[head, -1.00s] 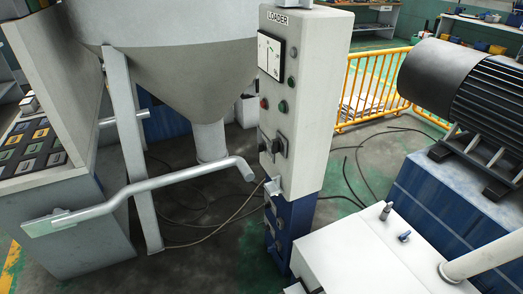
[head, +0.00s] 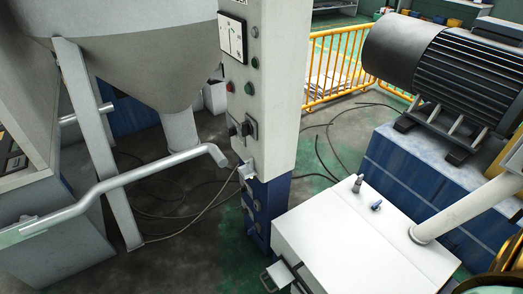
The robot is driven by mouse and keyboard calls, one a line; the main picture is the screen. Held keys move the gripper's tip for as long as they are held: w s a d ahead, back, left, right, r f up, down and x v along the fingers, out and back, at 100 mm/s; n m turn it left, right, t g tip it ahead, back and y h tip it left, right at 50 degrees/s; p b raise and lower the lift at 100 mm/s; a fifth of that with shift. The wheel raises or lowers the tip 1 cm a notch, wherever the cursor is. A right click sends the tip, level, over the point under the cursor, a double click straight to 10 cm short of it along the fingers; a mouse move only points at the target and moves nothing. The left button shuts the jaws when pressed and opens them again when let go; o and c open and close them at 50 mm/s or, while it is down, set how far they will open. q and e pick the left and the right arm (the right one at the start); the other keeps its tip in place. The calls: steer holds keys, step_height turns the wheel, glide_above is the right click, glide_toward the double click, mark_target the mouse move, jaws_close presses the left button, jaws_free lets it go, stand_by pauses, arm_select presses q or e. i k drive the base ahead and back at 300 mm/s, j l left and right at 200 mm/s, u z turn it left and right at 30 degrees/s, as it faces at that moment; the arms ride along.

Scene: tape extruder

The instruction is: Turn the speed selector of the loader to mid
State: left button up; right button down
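Neither of my grippers shows in this view, and nothing touches the switches.
A grey hopper (head: 150,60) and a bent grey pipe (head: 130,180) stand left of the column. A white-topped cabinet (head: 350,240) is in front on the right, with a black motor (head: 450,70) behind. Cables cross the floor. A yellow railing (head: 335,75) stands behind.

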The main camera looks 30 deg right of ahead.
mark_target(231, 131)
steer(key=z, duration=0.55)
steer(key=i+j+z, duration=0.15)
steer(key=z, duration=0.3)
steer(key=i+j+z, duration=0.1)
steer(key=j+z, duration=0.15)
steer(key=z, duration=0.15)
steer(key=j+z, duration=0.2)
steer(key=z, duration=0.25)
steer(key=i+j+z, duration=0.1)
steer(key=j+z, duration=0.2)
steer(key=z, duration=0.15)
